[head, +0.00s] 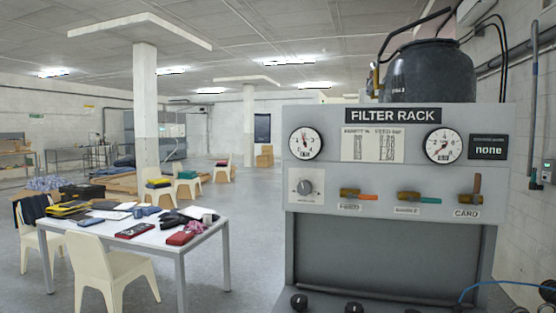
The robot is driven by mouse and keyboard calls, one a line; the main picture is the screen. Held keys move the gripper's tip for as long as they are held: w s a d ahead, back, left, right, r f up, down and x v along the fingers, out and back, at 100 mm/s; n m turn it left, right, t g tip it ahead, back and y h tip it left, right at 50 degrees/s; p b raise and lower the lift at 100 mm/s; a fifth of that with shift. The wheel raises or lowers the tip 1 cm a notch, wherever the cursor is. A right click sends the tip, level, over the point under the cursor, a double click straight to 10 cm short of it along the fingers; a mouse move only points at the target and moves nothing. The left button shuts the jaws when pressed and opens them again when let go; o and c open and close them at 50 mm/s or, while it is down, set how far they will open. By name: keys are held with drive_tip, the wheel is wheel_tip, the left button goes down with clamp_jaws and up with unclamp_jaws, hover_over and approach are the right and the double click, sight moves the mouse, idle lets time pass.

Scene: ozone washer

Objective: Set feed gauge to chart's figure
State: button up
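The grey FILTER RACK panel (330,250) stands at the right in the head view. It bears a left gauge (305,144) and a right gauge (443,145), both round and white; their readings are too small to tell. Between them is the paper chart (374,144), with columns of figures too blurred to read surely. My gripper is not in view.
A small dark display (488,147) reads "none". A black tank (428,72) with pipes stands behind the panel top. Blue cable (500,283) loops at lower right. A cluttered white table (135,232) and cream chair (108,270) stand left. Grey floor (254,215) between table and rack is clear.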

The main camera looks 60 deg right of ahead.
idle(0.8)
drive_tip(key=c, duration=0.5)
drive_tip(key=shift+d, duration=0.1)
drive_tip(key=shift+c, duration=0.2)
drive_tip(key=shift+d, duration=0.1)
